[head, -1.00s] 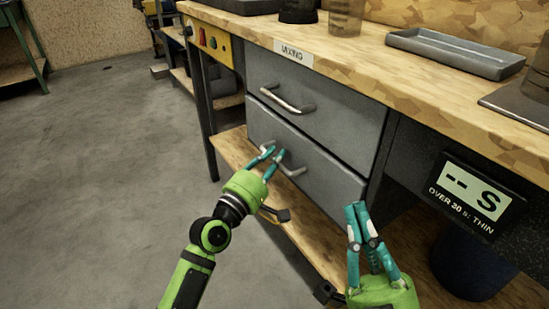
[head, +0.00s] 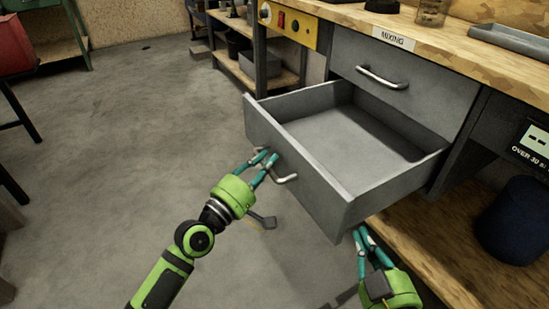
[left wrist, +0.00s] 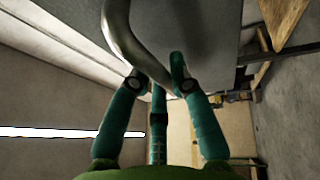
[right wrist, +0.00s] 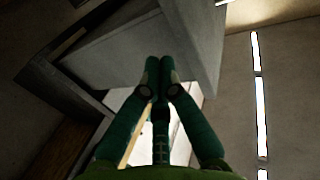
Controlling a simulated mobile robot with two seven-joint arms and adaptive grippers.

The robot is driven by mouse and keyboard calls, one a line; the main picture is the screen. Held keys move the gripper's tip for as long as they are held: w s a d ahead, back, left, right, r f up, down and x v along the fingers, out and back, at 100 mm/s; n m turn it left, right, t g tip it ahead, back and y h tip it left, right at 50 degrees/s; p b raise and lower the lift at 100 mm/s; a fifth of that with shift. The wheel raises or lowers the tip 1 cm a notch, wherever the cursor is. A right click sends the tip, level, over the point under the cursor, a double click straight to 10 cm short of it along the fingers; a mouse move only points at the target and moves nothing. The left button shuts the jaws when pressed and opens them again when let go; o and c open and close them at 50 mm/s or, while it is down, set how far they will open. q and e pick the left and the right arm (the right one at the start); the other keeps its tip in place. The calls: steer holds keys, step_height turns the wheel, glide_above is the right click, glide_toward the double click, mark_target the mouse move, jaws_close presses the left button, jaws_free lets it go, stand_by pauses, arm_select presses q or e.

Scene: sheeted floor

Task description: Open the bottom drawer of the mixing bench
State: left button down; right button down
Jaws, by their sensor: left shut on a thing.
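The bottom drawer (head: 345,140) of the mixing bench stands pulled well out, and its grey inside looks empty. My left gripper (head: 264,163) is at the drawer's front, with its teal fingers shut on the curved metal handle (head: 287,178). The handle also shows large between the fingers in the left wrist view (left wrist: 122,35). My right gripper (head: 362,238) is low in front of the bench, just below the drawer's right corner. Its fingertips are together in the right wrist view (right wrist: 160,72), with nothing seen between them. The top drawer (head: 405,75) is closed.
The bench top (head: 445,45) carries a grey tray (head: 510,40) and a glass (head: 432,12). A dark bin (head: 520,220) stands on the lower wooden shelf (head: 425,245) at right. The floor at left is open.

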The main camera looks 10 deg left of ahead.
arm_select(q)
steer(key=shift+s+a, duration=0.75)
steer(key=shift+a, duration=0.25)
arm_select(e)
steer(key=shift+s+a, duration=0.2)
steer(key=shift+a, duration=0.05)
steer(key=shift+r, duration=0.1)
arm_select(q)
steer(key=c, duration=1.1)
jaws_free()
steer(key=v, duration=1.2)
